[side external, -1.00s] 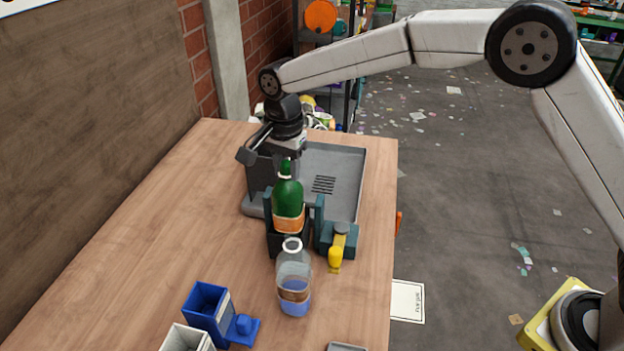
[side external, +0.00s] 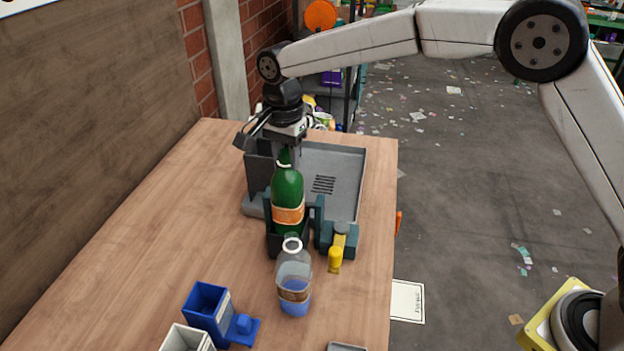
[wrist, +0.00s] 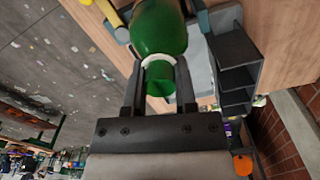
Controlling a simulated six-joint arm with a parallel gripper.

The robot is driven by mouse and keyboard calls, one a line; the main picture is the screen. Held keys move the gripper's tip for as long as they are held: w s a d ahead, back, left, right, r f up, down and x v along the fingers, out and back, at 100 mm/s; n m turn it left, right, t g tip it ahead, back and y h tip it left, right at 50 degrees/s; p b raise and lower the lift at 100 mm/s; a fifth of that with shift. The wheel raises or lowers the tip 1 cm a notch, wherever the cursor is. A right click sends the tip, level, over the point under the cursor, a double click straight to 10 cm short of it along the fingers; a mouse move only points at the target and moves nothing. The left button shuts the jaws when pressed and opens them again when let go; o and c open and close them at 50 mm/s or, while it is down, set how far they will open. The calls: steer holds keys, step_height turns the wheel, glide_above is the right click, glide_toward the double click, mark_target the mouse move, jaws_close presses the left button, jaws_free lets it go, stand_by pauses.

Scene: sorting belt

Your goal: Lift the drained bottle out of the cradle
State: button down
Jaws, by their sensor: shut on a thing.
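The green bottle (side external: 287,192) with an orange label stands upright at the dark cradle (side external: 275,241), in the side external view. Its lower end is hidden by the cradle's front, so I cannot tell how far it is clear. My gripper (side external: 286,158) is above the bottle, shut on its neck. In the wrist view the two fingers of my gripper (wrist: 160,78) lie on either side of the neck of the green bottle (wrist: 160,28), by a white ring.
A clear bottle with blue liquid (side external: 294,282) stands in front of the cradle. A yellow-handled tool (side external: 336,258) is at its right. A grey tray (side external: 345,165) lies behind, and a blue bin (side external: 207,312) stands front left. The table's left side is clear.

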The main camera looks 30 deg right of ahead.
steer(key=shift+r, duration=2.25)
steer(key=shift+r, duration=1.45)
steer(key=shift+a, duration=0.15)
